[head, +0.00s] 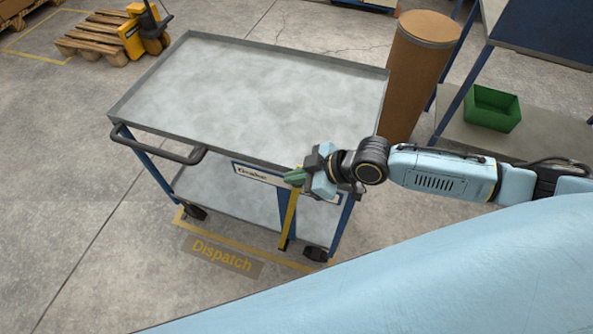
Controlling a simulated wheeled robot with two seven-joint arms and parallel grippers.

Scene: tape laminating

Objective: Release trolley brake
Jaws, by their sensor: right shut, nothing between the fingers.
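The trolley (245,88) stands in front of me, with a grey metal top tray, a lower shelf, blue legs and a dark push handle (158,150) at its left end. A yellow brake lever (288,222) runs nearly upright along the near side, its foot low between the wheels. My right gripper (294,177) is shut and empty at the upper end of the yellow lever, beside the label plate. Its fingers cover the lever's top, and I cannot tell whether they touch it. My left gripper is not in view.
A yellow floor outline marked Dispatch (222,256) lies under the trolley. A brown drum (418,75) stands close behind its right end. A green bin (491,110) sits on a shelf at right. A pallet (95,38) and yellow pallet jack (133,38) are at the back left. The left floor is clear.

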